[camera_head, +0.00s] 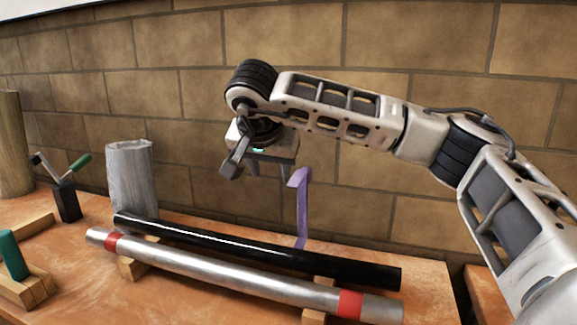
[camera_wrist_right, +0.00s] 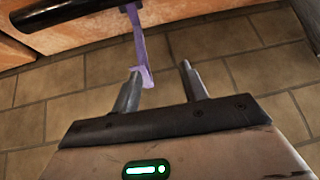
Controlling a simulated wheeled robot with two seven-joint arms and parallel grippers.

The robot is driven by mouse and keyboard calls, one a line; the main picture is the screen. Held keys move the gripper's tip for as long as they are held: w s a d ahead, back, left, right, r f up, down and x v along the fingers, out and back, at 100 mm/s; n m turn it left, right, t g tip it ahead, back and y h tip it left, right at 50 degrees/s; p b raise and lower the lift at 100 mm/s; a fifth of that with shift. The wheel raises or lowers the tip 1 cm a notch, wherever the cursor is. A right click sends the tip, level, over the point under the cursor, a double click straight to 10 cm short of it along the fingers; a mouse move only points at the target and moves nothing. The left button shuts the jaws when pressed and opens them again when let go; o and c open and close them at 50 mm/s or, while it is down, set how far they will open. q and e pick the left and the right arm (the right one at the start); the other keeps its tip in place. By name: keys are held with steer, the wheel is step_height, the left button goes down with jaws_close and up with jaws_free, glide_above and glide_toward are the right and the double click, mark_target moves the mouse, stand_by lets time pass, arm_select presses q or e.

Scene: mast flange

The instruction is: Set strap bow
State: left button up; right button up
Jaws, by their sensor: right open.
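A purple strap (camera_head: 302,210) stands up behind the black tube (camera_head: 250,248), its top end bent over. In the right wrist view the strap (camera_wrist_right: 138,38) runs from the black tube (camera_wrist_right: 60,18) to my left-hand fingertip in that picture. My right gripper (camera_head: 268,172) is open above and just left of the strap's top. In the wrist view the strap's end lies at one finger of the gripper (camera_wrist_right: 160,68); I cannot tell whether they touch. A silver tube (camera_head: 215,271) with red bands lies in front of the black one. My left gripper is not in view.
The tubes rest on wooden blocks (camera_head: 132,268) on an orange-brown bench (camera_head: 75,290). A grey cylinder (camera_head: 131,180) stands behind their left end. A black holder with tools (camera_head: 67,203) and a teal-handled item (camera_head: 12,257) are at left. A tiled wall (camera_head: 400,60) stands close behind.

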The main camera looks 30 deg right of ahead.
steer(key=d+r+h, duration=0.2)
steer(key=d+r, duration=0.3)
steer(key=p, duration=0.2)
glide_above(305, 200)
steer(key=w+d, duration=0.2)
steer(key=shift+m, duration=0.4)
step_height(305, 200, down, 11)
steer(key=shift+w+a+r, duration=0.1)
steer(key=shift+w, duration=0.05)
jaws_close()
